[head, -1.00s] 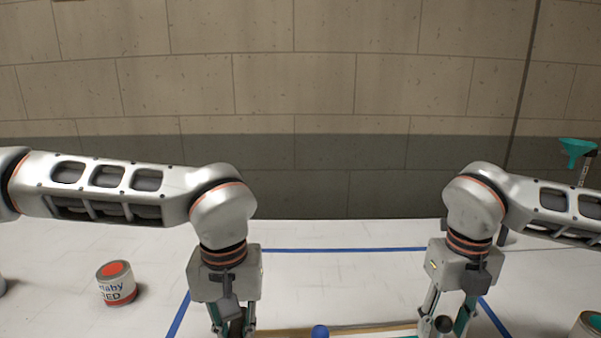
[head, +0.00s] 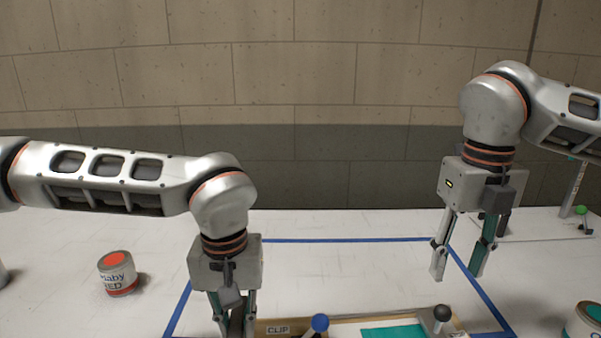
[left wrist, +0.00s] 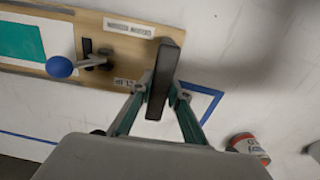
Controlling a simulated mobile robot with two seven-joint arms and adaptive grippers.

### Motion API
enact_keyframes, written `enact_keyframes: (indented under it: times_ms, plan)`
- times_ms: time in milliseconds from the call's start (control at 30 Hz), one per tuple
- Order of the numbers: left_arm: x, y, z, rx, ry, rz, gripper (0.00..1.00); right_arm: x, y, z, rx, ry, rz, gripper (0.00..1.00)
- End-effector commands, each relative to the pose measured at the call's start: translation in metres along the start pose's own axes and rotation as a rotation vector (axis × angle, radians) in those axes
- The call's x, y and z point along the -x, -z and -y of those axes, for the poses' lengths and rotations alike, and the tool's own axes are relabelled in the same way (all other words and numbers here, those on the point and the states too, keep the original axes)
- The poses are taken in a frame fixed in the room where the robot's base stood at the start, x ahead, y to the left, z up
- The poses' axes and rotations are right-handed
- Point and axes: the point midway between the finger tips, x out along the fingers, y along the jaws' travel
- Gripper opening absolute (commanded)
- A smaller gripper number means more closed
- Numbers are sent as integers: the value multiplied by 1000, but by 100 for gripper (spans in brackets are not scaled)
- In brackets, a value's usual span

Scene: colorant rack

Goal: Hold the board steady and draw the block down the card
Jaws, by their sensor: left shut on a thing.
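The wooden board (head: 262,327) shows at the bottom of the head view, and in the left wrist view (left wrist: 118,52). A card with a teal area (head: 392,332) lies on it; the lower part is cut off. A block with a black round knob (head: 441,313) stands at the board's right side. A clip lever with a blue knob (head: 320,323) is on the left part. My left gripper (head: 235,326) is shut on a dark bar (left wrist: 165,75) at the board's left end. My right gripper (head: 458,271) is open and empty, raised above and apart from the knob.
A red-topped can (head: 117,273) stands left of the blue tape outline (head: 340,240). A teal-topped can (head: 583,321) stands at the lower right. A stand (head: 572,190) is at the back right. The table behind the board is clear.

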Motion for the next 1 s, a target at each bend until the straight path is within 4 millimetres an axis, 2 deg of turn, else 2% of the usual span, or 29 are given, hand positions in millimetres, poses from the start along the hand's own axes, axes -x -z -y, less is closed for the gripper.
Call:
enact_keyframes:
  times_ms: [233,267,300,333,733,867,1000]
  plan:
    - [0,0,0,-2,-1,0,0,0,0,0,0,0,-1,40]
    - [0,0,0,-2,-1,0,22,0,0,0,0,0,-1,40]
    - [0,0,0,-2,0,0,32,0,0,0,0,0,-1,40]
    - [0,0,0,-1,0,0,36,0,0,0,0,0,-1,40]
    - [4,0,0,0,-1,-1,36,0,0,0,-1,0,0,40]
    - [19,1,0,0,-1,-4,36,0,0,0,-1,0,0,40]
    - [47,2,0,1,-1,-6,36,0,0,0,-1,0,0,40]
